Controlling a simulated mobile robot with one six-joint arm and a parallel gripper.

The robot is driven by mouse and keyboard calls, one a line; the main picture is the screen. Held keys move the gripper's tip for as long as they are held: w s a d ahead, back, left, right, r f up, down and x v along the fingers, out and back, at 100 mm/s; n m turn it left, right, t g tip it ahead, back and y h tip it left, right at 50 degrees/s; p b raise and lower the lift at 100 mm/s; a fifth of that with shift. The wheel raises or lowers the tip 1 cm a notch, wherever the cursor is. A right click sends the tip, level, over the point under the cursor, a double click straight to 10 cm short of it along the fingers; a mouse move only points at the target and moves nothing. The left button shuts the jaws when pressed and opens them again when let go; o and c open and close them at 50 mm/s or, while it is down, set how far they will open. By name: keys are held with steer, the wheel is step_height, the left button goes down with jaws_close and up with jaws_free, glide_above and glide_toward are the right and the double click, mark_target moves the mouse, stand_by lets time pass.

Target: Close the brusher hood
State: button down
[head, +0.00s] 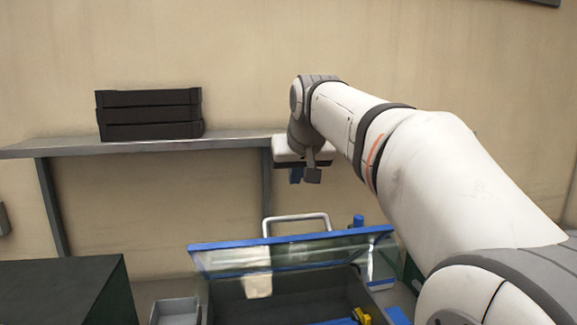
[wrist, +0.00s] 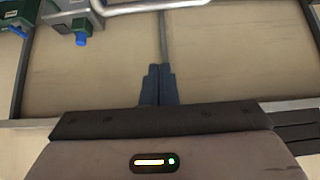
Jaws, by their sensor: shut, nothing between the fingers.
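The brusher hood (head: 310,254) is a clear panel with a blue rim, seen in the head view at the lower middle. It stands raised and tilted, with the dark inside of the brusher (head: 240,302) showing below it. A pale bar handle (head: 297,217) rises at its far edge; a pale bar, likely this handle, crosses the top of the wrist view (wrist: 150,7). My gripper (head: 304,178) hangs above and behind the hood, apart from the handle. In the wrist view its dark blue fingers (wrist: 160,86) are together and empty.
A shelf (head: 60,148) along the wall holds stacked black crates (head: 150,115). A dark box (head: 62,292) stands at lower left, with a small grey tray (head: 177,311) beside the brusher. A blue knob (head: 357,221) sticks up behind the hood. A yellow part (head: 361,316) shows inside.

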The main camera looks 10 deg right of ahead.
mark_target(295, 216)
steer(key=f, duration=0.3)
steer(key=w+f, duration=0.1)
steer(key=f, duration=0.1)
steer(key=shift+f+p, duration=0.3)
steer(key=shift+s+f, duration=0.25)
steer(key=shift+f, duration=0.3)
